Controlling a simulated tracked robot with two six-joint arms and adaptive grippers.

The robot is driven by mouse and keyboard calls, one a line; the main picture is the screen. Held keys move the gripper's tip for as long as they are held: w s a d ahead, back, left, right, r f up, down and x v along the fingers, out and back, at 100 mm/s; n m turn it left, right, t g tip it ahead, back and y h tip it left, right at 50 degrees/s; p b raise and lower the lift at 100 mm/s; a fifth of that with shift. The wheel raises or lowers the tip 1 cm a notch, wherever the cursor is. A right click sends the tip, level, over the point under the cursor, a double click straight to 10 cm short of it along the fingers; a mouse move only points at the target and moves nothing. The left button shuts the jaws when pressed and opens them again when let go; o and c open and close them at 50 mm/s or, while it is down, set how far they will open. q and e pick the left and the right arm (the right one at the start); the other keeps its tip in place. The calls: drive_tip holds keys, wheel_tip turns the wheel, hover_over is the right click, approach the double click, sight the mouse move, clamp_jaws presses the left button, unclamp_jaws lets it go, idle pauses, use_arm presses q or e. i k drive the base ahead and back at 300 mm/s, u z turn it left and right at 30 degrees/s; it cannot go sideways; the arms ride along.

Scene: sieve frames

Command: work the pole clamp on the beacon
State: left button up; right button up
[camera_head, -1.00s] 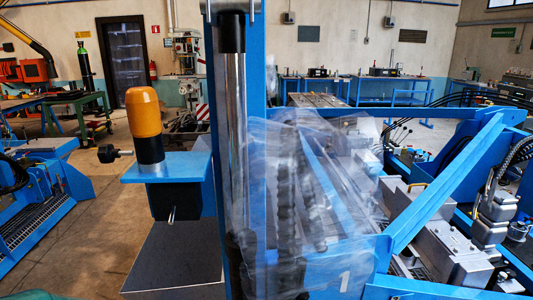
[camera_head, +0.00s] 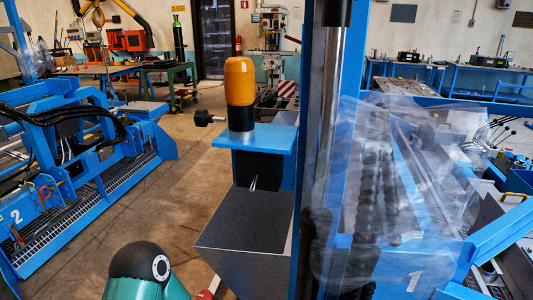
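The beacon (camera_head: 240,82) has an orange dome on a black base and stands upright on a blue bracket plate (camera_head: 262,138). A dark knob (camera_head: 203,118) on a short stem sticks out from the left of the beacon's base; it looks like the clamp's screw. The pole or clamp jaw behind the base is hidden. A teal and black part of my own arm (camera_head: 146,268) shows at the bottom left, below and left of the beacon. No gripper fingers are visible.
A blue upright with a shiny cylinder (camera_head: 345,110) stands right of the beacon, with clear plastic sheeting (camera_head: 395,185) beside it. A dark box top (camera_head: 246,225) lies below the bracket. Blue machine 2 (camera_head: 75,165) is at left; open floor lies between.

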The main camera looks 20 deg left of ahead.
sight(202, 118)
drive_tip(key=u, duration=0.85)
drive_tip(key=i, duration=0.15)
drive_tip(key=z, duration=2.7)
drive_tip(key=k, duration=1.95)
drive_tip(key=u, duration=1.35)
drive_tip(key=i, duration=0.55)
drive_tip(key=u, duration=0.2)
